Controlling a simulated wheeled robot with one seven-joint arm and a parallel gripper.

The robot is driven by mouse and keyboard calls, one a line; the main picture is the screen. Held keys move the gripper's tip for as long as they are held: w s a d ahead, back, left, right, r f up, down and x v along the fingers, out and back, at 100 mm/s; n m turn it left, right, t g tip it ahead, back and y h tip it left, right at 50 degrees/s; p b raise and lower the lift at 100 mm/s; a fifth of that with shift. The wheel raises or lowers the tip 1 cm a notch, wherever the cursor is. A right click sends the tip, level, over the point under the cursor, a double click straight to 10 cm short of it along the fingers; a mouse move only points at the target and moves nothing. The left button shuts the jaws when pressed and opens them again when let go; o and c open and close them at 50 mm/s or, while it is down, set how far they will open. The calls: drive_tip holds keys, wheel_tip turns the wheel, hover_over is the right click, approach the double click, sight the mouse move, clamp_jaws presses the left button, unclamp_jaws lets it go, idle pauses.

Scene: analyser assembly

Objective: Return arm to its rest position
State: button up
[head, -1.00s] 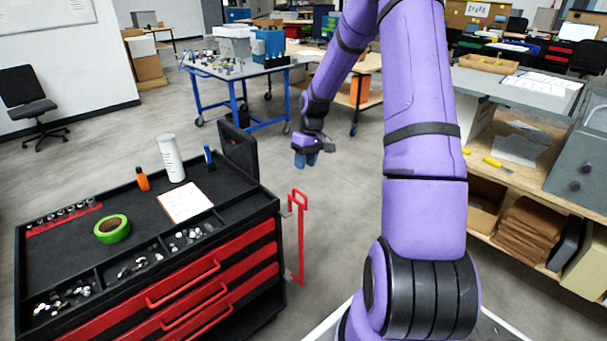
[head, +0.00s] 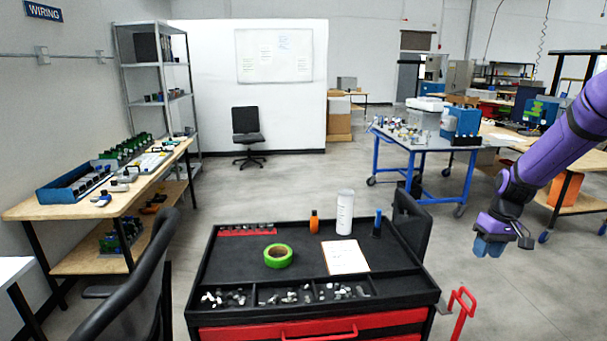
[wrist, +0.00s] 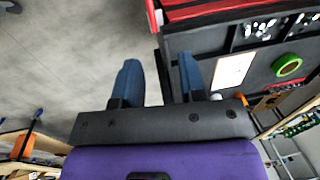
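My purple arm enters the head view from the right edge. My gripper (head: 490,247) hangs at its end with blue fingers pointing down, to the right of the black and red tool cart. In the wrist view my gripper (wrist: 158,82) shows its two blue fingers apart, with nothing between them but grey floor and the edge of the cart. It is open and empty, and it touches nothing that I can see.
The tool cart (head: 225,270) holds green tape (head: 278,256), a white cylinder (head: 345,212), an orange bottle (head: 314,222) and a clipboard (head: 345,256). A blue-legged table (head: 425,147) stands behind. A chair (head: 140,285) and workbench (head: 40,208) are at left.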

drive_tip(key=s+a+r+t+h, duration=0.1)
drive_tip(key=s+a+r, duration=0.55)
drive_tip(key=r, duration=0.35)
drive_tip(key=s+a+r+t+h, duration=0.1)
drive_tip(key=s+a+r+h, duration=0.1)
drive_tip(key=s+a+r, duration=0.5)
drive_tip(key=s+a+r+t, duration=0.1)
drive_tip(key=s+a+r, duration=0.1)
drive_tip(key=s, duration=0.3)
drive_tip(key=s+a+r+t, duration=0.1)
drive_tip(key=s+a+r, duration=0.2)
drive_tip(key=s, duration=0.2)
drive_tip(key=s+a+r+t+y, duration=0.1)
drive_tip(key=s+a+r, duration=0.2)
drive_tip(key=s, duration=0.2)
drive_tip(key=shift+m, duration=0.3)
drive_tip(key=shift+r, duration=0.1)
drive_tip(key=shift+c, duration=0.2)
